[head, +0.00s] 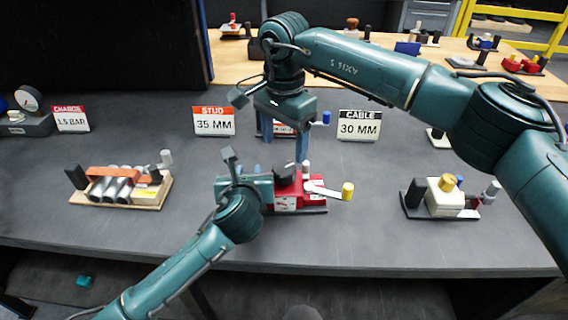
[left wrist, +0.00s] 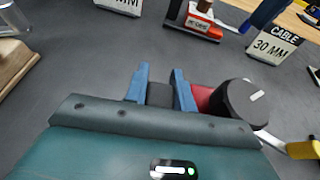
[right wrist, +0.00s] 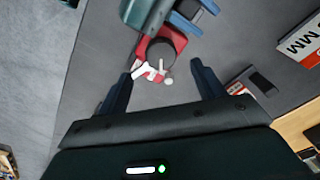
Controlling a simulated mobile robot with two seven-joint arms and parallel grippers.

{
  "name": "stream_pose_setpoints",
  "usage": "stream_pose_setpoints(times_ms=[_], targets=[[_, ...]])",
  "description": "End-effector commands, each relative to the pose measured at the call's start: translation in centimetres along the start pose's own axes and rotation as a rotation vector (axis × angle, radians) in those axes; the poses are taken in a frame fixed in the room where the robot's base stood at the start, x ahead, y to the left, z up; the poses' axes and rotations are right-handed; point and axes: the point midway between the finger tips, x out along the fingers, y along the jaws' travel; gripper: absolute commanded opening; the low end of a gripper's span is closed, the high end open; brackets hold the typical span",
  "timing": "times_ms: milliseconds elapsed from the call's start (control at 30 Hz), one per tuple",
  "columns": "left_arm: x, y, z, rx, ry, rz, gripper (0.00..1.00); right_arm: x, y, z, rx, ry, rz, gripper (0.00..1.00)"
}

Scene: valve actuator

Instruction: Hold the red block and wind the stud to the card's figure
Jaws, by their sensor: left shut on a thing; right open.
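The red block (head: 312,193) sits on a dark base in the middle of the bench, with a black knob (head: 285,174), a pale-topped stud (head: 306,168) and a white lever ending in a yellow knob (head: 347,190). My left gripper (left wrist: 158,75) is shut on a dark part (left wrist: 160,93) at the block's left end. My right gripper (right wrist: 163,75) is open above and behind the block, pointing down; the pale stud (right wrist: 168,81) and white lever (right wrist: 148,72) show between its fingers. The stud card (head: 213,121) reads 35 MM. Any scale on the block is unreadable.
A second red device (head: 283,129) with a blue knob stands behind, partly hidden by my right gripper. The cable card (head: 359,126) reads 30 MM; the charge card (head: 70,119) 1.5 BAR. A wooden-based device (head: 122,187) stands left, a cream device (head: 440,198) right.

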Motion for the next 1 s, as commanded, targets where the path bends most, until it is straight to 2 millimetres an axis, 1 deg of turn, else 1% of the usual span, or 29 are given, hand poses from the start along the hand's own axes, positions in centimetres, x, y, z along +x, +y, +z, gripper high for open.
stream_pose_setpoints(times_ms=[33, 200, 300, 400, 533, 767, 1000], targets=[[0.1, 0.1, -0.8, 0.005, 0.018, 0.006, 0.00, 1.2, 0.1, 0.0, 0.001, -0.002, 0.002, 0.68], [0.1, 0.1, -0.8, 0.005, 0.018, 0.006, 0.00, 4.3, 0.1, 0.0, 0.002, -0.002, 0.000, 0.68], [0.1, 0.1, -0.8, 0.005, 0.018, 0.006, 0.00, 5.6, 0.0, 0.0, 0.002, -0.002, -0.001, 0.68], [0.1, 0.2, -0.8, 0.005, 0.018, 0.006, 0.00, 6.3, 0.0, 0.0, 0.002, -0.001, -0.001, 0.68], [0.1, 0.1, -0.8, 0.005, 0.018, 0.006, 0.00, 6.8, 0.0, 0.0, 0.001, -0.001, -0.002, 0.68], [0.1, 0.1, -0.8, 0.005, 0.018, 0.006, 0.00, 6.8, 0.0, 0.0, 0.002, 0.000, -0.002, 0.68], [0.1, 0.1, -0.8, 0.005, 0.018, 0.006, 0.00, 6.8, 0.0, 0.0, 0.002, 0.000, -0.002, 0.48]])
